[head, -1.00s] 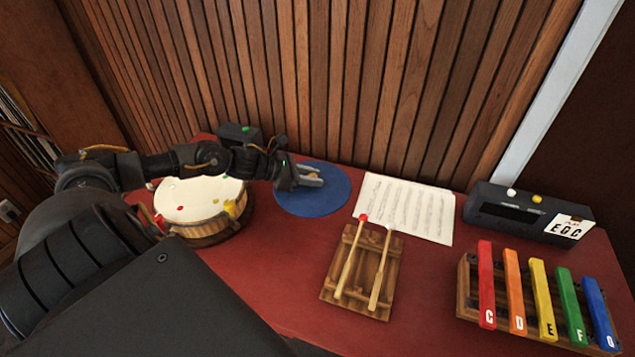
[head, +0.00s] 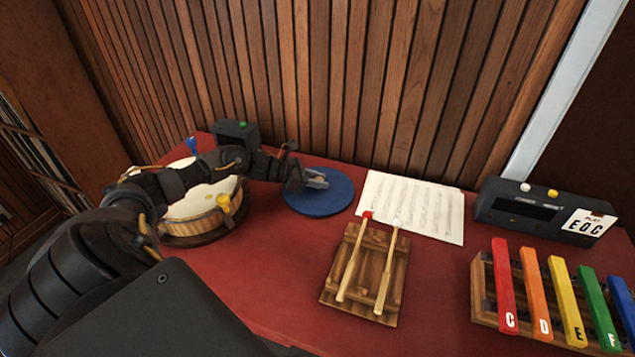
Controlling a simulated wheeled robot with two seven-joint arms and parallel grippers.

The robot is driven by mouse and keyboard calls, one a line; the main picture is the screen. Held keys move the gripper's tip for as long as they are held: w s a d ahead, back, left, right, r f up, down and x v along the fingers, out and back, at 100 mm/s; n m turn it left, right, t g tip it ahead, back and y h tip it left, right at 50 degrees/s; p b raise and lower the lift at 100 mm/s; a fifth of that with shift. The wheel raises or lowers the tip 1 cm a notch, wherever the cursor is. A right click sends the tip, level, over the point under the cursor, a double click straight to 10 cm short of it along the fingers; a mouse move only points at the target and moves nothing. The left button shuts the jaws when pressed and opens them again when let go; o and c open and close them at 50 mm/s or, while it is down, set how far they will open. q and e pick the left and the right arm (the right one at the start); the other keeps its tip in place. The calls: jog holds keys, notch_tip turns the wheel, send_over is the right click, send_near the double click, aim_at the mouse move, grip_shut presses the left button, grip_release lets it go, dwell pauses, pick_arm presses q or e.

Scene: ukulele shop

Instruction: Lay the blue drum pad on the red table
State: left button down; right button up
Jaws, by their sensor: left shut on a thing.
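The round blue drum pad (head: 322,203) is at the back of the red table (head: 265,285), between the drum and the sheet music. It looks level and low over the tabletop; I cannot tell whether its underside touches. My left gripper (head: 318,180) reaches in from the left above the drum and is shut on the pad near its middle. The gripper covers part of the pad's upper left, and the exact grip is too small to see. My right gripper is out of view.
A cream-topped drum (head: 196,205) stands left under my arm, a black box (head: 237,133) behind it. Sheet music (head: 415,207), a wooden rack (head: 365,272) with two mallets, a dark device (head: 540,208) and a coloured xylophone (head: 545,300) stand right. The front middle is clear.

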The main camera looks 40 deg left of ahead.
pick_arm(q)
jog(key=c, duration=1.1)
grip_release()
jog(key=shift+f, duration=0.1)
jog(key=shift+c, duration=0.2)
